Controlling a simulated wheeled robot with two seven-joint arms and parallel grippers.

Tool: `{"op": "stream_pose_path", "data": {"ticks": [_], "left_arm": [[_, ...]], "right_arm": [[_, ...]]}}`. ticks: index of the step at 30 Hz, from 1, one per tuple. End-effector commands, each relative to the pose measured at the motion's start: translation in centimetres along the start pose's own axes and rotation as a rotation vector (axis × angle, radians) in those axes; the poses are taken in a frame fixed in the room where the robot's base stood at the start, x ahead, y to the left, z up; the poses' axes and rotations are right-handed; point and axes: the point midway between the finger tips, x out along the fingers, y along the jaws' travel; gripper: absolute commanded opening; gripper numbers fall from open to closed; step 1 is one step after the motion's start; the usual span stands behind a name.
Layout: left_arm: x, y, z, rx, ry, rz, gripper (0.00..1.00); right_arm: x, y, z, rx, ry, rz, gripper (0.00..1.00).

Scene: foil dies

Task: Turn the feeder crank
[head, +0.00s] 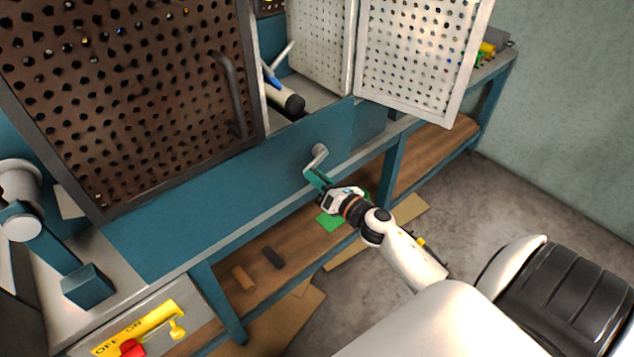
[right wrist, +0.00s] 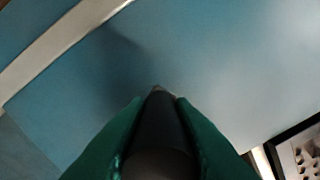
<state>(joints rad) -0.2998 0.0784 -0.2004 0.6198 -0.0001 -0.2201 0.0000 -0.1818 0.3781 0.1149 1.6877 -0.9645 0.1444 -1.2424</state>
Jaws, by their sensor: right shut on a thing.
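The feeder crank (head: 319,155) is a pale metal arm on the blue front panel of the bench, below the open cabinet. My right gripper (head: 319,181) is at the crank's lower end, with its green fingers shut on the dark crank handle. In the right wrist view the black handle (right wrist: 156,130) lies between the two green fingers, its tip pointing at the blue panel. The fingers hide the handle in the head view. My left gripper is not in view.
A brown perforated door (head: 130,90) with a bar handle stands left of the crank, and a white perforated door (head: 418,60) hangs open at upper right. A yellow ON/OFF switch (head: 140,330) is at lower left. A wooden shelf (head: 255,260) runs beneath the panel.

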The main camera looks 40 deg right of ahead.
Motion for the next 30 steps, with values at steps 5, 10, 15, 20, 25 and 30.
{"op": "stream_pose_path", "data": {"ticks": [5, 10, 15, 20, 25, 30], "left_arm": [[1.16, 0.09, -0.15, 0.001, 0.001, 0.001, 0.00], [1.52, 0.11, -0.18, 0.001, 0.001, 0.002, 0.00], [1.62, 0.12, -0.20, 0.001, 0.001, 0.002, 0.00], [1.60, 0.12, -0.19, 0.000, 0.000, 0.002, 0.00], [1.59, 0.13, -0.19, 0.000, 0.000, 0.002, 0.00], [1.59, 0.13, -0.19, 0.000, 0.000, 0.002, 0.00]], "right_arm": [[-0.04, 0.49, 0.60, -0.082, -0.003, -0.001, 0.00], [-0.04, 0.66, 0.61, -0.124, -0.003, -0.001, 0.00], [-0.04, 0.70, 0.58, -0.142, -0.003, 0.000, 0.00], [-0.04, 0.70, 0.56, -0.144, -0.003, 0.000, 0.00], [-0.05, 0.70, 0.56, -0.143, -0.003, 0.000, 0.00], [-0.04, 0.71, 0.52, -0.143, -0.003, 0.000, 0.43]]}}
